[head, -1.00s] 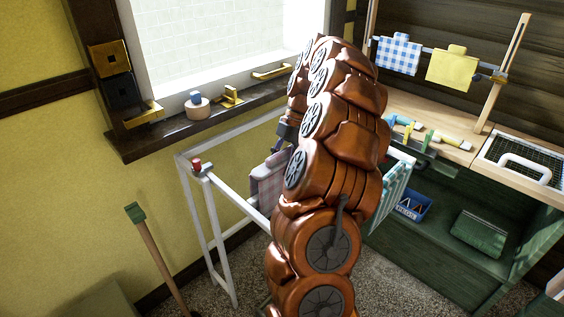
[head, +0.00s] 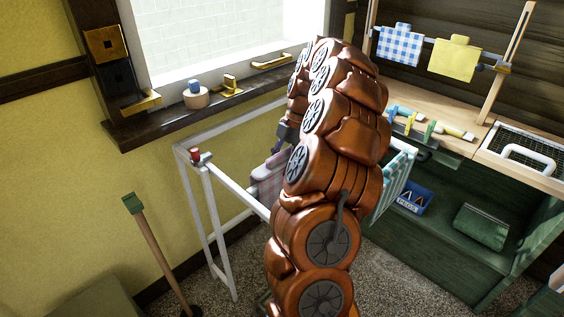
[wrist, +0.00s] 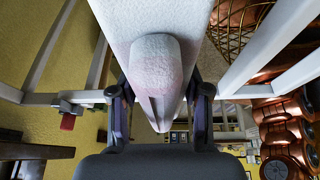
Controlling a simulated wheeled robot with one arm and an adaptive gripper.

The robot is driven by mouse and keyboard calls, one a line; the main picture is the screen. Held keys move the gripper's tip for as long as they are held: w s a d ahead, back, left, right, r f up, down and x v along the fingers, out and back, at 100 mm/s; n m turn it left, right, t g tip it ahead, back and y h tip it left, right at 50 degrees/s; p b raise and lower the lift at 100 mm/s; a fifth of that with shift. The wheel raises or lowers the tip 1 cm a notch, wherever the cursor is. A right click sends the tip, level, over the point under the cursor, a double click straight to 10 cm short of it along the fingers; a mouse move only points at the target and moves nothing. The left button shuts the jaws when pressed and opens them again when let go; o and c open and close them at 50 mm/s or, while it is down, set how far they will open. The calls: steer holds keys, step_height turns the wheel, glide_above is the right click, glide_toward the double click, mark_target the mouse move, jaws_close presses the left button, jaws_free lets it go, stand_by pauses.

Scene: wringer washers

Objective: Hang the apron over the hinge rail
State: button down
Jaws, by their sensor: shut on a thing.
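A mauve plaid cloth, apparently the apron (head: 268,178), hangs at the white drying frame (head: 228,182), partly hidden behind my arm. In the wrist view the apron (wrist: 155,62) is a pale, pinkish fold filling the space between my fingers. My gripper (wrist: 159,105) is shut on this fold. In the head view my gripper is mostly hidden by the arm. White rails (wrist: 265,50) of the frame pass on both sides of the cloth in the wrist view. I cannot tell which one is the hinge rail, or whether the cloth touches it.
A teal striped cloth (head: 396,178) hangs right of my arm. Blue checked (head: 400,46) and yellow (head: 454,60) cloths hang above the wooden bench. A green-topped stick (head: 150,240) stands at left.

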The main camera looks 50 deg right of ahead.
mark_target(290, 148)
steer(key=shift+f+b, duration=0.75)
steer(key=shift+f, duration=0.65)
steer(key=shift+c, duration=2.3)
jaws_free()
steer(key=shift+r, duration=0.15)
steer(key=shift+p+v, duration=0.9)
steer(key=shift+v, duration=2.55)
